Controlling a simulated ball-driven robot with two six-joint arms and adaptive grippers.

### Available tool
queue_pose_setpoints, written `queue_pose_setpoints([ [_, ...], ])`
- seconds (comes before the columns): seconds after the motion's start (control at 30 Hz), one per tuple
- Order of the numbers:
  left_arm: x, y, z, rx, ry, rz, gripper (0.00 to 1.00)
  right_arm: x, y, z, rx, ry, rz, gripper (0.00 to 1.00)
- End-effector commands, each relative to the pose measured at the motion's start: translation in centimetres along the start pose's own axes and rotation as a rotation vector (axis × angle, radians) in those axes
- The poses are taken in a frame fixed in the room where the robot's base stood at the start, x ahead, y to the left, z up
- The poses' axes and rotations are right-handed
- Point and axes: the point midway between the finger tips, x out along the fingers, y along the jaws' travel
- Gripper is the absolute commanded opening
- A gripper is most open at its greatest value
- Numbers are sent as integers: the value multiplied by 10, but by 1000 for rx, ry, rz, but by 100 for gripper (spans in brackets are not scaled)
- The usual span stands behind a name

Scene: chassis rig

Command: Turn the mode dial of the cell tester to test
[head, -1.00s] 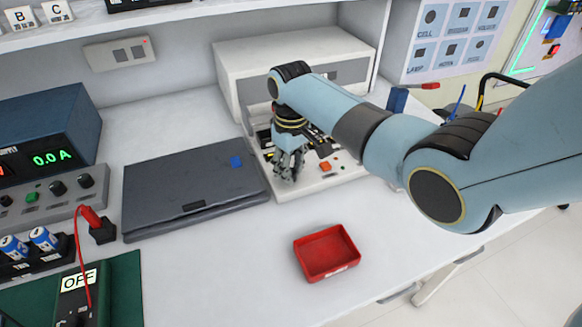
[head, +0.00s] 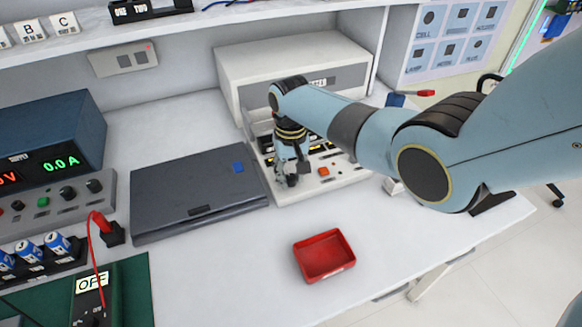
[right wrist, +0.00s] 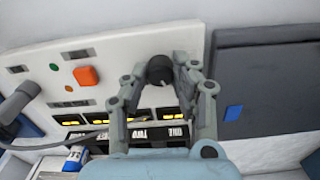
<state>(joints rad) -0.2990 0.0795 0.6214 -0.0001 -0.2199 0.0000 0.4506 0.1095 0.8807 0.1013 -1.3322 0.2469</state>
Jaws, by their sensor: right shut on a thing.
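The cell tester (head: 343,178) is the white unit with a low front panel and a tall box behind it. Its black mode dial (right wrist: 159,70) shows in the right wrist view, on the white panel beside an orange button (right wrist: 87,76). My right gripper (right wrist: 161,74) is shut on the dial, a finger on each side. In the head view, my right gripper (head: 287,180) stands over the panel's left end and hides the dial. The dial's pointer and mode labels are too small or covered to read. My left gripper is not in view.
A closed dark laptop-like case (head: 195,190) lies just left of the tester. A red tray (head: 324,255) sits in front on the bench. A power supply (head: 52,135) and blue cells (head: 57,243) are at the left. The bench around the red tray is clear.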

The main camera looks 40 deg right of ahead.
Motion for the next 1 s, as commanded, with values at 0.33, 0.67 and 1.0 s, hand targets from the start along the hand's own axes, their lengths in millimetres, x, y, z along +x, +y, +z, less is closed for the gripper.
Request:
queue_pose_setpoints([
  [0.33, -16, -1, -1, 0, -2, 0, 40, -1, -1, 0, 257, -1, -1, 0],
  [0.67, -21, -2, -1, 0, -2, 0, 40, 0, -1, 0, 378, 0, -2, 0],
  [1.0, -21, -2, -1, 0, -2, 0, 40, 0, -1, 0, 399, 0, -2, 0],
])
